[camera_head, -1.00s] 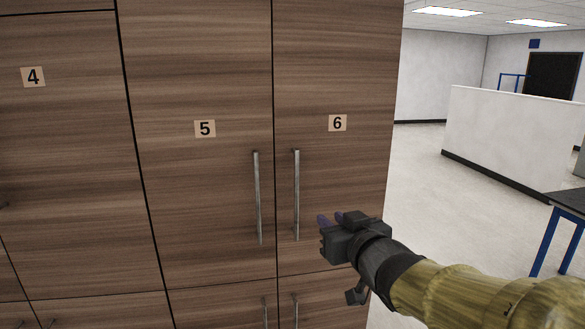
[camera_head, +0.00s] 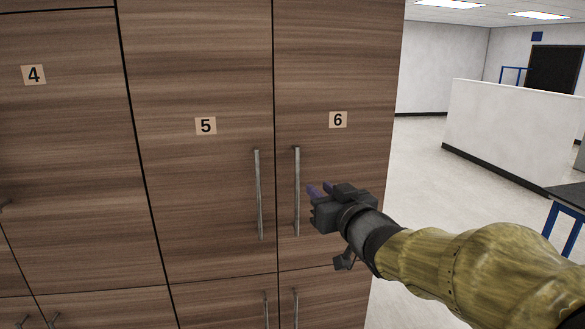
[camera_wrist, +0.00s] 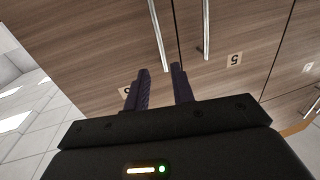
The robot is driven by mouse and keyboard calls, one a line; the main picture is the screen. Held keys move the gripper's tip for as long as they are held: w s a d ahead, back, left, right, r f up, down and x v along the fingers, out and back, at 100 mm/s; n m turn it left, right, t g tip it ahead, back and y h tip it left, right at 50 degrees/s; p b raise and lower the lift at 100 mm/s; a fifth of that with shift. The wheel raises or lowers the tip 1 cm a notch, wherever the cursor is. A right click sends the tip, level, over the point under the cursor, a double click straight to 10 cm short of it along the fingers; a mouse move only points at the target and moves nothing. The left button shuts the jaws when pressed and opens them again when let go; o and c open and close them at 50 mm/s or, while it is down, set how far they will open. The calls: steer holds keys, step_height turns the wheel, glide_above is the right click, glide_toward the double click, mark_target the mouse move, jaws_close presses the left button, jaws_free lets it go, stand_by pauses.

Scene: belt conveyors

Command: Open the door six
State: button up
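Door six (camera_head: 345,165) is a brown wood-grain cabinet door with a "6" label (camera_head: 338,120); it is shut. Its vertical metal bar handle (camera_head: 297,190) is near the door's left edge. In the wrist view, the handle (camera_wrist: 158,36) lies beyond the fingertips, and the "6" label is partly hidden by a finger. My gripper (camera_head: 320,188) is just right of the handle in the head view, apart from it. Its two dark fingers (camera_wrist: 159,70) are open with nothing between them.
Door five (camera_head: 200,190) is beside it on the left, with its own handle (camera_head: 259,195) close by. Lower doors have handles (camera_head: 295,308) below. Open floor, a white partition (camera_head: 510,125) and a blue-legged table (camera_head: 562,228) are on the right.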

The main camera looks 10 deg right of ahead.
mark_target(298, 171)
steer(key=w+p, duration=0.1)
steer(key=w, duration=0.3)
steer(key=w+a+p, duration=0.1)
steer(key=w, duration=0.3)
steer(key=w+a+p, duration=0.1)
steer(key=w+p, duration=0.1)
steer(key=w, duration=0.2)
steer(key=shift+w+a, duration=0.1)
steer(key=shift+a, duration=0.15)
jaws_close()
